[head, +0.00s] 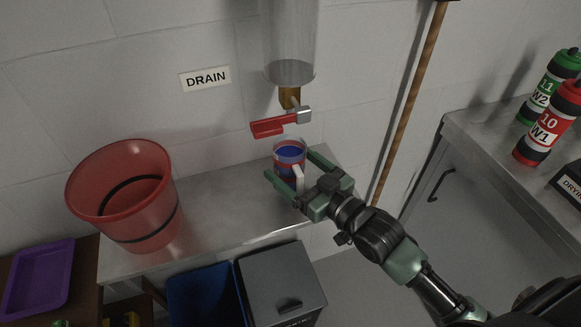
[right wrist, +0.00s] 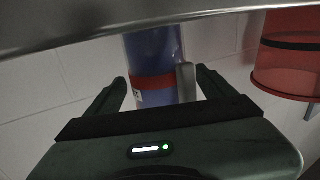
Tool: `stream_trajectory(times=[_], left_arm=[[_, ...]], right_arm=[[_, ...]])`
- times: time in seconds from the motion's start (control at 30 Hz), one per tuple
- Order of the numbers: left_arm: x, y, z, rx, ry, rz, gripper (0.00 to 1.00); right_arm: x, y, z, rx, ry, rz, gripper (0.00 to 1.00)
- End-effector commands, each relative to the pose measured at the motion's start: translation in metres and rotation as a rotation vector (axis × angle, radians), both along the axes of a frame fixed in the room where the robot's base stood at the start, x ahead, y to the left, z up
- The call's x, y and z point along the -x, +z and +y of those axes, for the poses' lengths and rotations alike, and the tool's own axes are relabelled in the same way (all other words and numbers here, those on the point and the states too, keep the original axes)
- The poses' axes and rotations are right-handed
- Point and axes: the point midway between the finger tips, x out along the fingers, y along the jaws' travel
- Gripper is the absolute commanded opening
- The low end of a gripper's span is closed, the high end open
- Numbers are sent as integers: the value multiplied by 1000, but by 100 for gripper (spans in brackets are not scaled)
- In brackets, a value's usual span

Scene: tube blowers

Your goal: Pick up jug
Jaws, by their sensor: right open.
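The jug (head: 289,153) stands on the metal counter below the tap. It is cylindrical, with a blue inside, a red band and a pale handle facing my right arm. My right gripper (head: 289,164) is open, with one green finger on each side of the jug. In the right wrist view the jug (right wrist: 155,55) shows between the two spread fingers (right wrist: 161,75), its handle toward the right finger. I cannot tell whether either finger touches it. My left gripper is not in view.
A clear cylinder (head: 289,40) with a red-handled tap (head: 275,125) hangs close above the jug. A red bucket (head: 145,220) stands at the counter's left. A wooden pole (head: 405,110) leans to the right. Blue and grey bins (head: 280,280) stand below the counter (head: 225,205), which is clear between bucket and jug.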

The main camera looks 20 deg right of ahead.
Motion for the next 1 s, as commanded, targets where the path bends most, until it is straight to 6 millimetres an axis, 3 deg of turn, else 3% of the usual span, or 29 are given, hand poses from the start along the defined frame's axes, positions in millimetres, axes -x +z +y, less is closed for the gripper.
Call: stream_trajectory(times=[0.23,0.53,1.0], left_arm=[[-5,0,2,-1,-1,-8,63],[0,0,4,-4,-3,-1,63],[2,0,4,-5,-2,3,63]], right_arm=[[-2,0,1,0,0,1,81],[-1,0,0,0,0,1,0],[-2,14,0,-1,1,-5,0]])
